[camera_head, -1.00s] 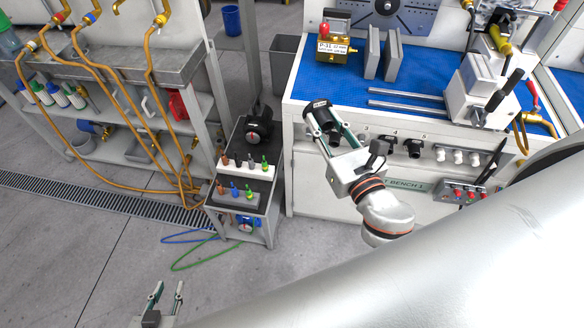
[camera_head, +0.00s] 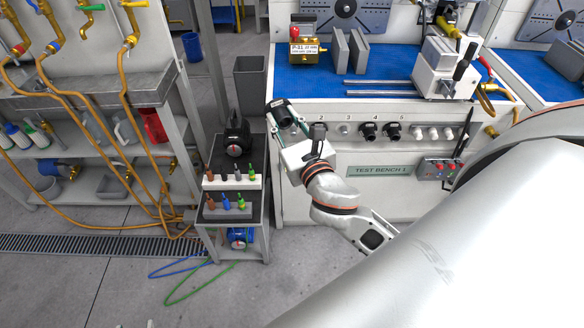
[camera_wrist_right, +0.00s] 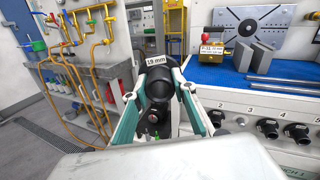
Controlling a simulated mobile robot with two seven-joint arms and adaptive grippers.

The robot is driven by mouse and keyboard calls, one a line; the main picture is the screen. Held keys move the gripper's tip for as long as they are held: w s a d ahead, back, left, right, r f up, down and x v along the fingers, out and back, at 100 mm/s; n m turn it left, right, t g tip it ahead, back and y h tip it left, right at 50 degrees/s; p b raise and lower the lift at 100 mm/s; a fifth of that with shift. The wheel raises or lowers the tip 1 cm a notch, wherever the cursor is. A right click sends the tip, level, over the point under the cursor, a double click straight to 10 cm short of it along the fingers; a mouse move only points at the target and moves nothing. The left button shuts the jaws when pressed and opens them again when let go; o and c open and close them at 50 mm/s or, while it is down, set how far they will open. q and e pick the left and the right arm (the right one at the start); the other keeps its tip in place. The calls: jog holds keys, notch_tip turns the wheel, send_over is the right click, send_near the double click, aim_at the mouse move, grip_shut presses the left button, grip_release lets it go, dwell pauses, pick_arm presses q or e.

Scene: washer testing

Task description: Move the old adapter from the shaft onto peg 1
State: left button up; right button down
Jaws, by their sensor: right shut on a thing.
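My right gripper (camera_head: 282,118) is shut on a black round adapter (camera_head: 279,108) near the left front corner of the test bench. In the right wrist view, the adapter (camera_wrist_right: 158,82) sits between the two fingers, with its dark bore facing the camera and a "19 mm" label on top. Numbered pegs line the bench front. Peg 3 (camera_head: 345,130) is bare, and pegs 4 (camera_head: 368,131) and 5 (camera_head: 392,131) carry black adapters. Only a trace of my left gripper (camera_head: 150,323) shows at the bottom edge.
A small cart (camera_head: 261,208) left of the bench holds a black device with a gauge (camera_head: 235,138) and several coloured-tipped parts. The blue bench top (camera_head: 310,82) bears a brass P-31 unit (camera_head: 305,53), grey plates and two rods. Hoses (camera_head: 185,285) lie on the floor.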

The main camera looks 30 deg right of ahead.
jog(key=w+d+f+h+b, duration=0.1)
jog(key=w+d+f+b, duration=0.1)
jog(key=f+b, duration=0.15)
jog(key=w+d+f+g+h+b, duration=0.1)
jog(key=w+d+f+b, duration=0.15)
jog(key=f, duration=0.25)
jog(key=w+d+f+h+b, duration=0.1)
jog(key=w+f+b, duration=0.1)
jog(key=f, duration=0.3)
jog(key=g+h+b, duration=0.1)
jog(key=h+b, duration=0.2)
jog(key=b, duration=0.3)
send_near(293, 135)
pick_arm(q)
notch_tip(293, 135, down, 12)
jog(key=s+d+b, duration=0.1)
jog(key=s+d, duration=0.1)
jog(key=shift+f+m+g+h, duration=0.15)
jog(key=shift+m+g+h, duration=0.15)
jog(key=shift+g, duration=0.1)
pick_arm(e)
jog(key=shift+x, duration=2.35)
